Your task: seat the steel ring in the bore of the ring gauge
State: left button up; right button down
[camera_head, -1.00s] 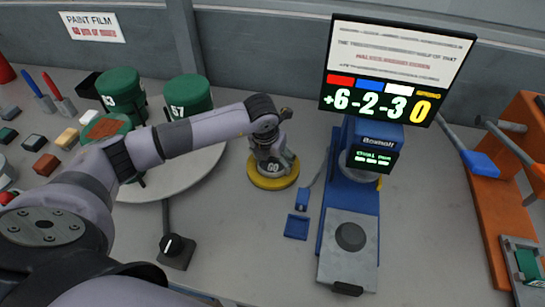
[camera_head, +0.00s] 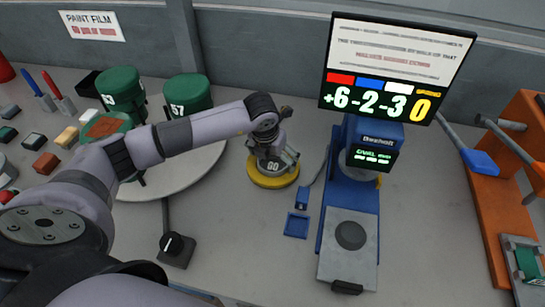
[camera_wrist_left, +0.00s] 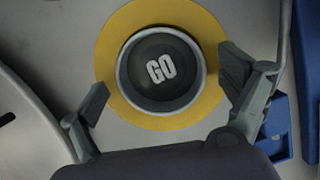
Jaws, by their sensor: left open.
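The ring gauge is a yellow disc (camera_head: 268,181) on the bench, and it also shows from above in the left wrist view (camera_wrist_left: 112,64). The steel ring (camera_wrist_left: 122,80) shows as a grey rim inside the yellow disc, around a dark round face marked GO. I cannot tell how deep the ring sits in the bore. My left gripper (camera_head: 271,157) is over the gauge and partly covers it. In the left wrist view the gripper (camera_wrist_left: 165,72) is open, one finger on each side of the ring and apart from it. My right gripper is out of view.
A blue measuring stand (camera_head: 347,215) with a grey plate and display stands right of the gauge. A small blue tray (camera_head: 297,226) lies between them. A pale round table (camera_head: 190,178) with green drums is at left. An orange frame (camera_head: 490,205) stands at far right.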

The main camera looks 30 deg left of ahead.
pick_arm(q)
jog(key=b+v, duration=0.2)
jog(key=v, duration=1)
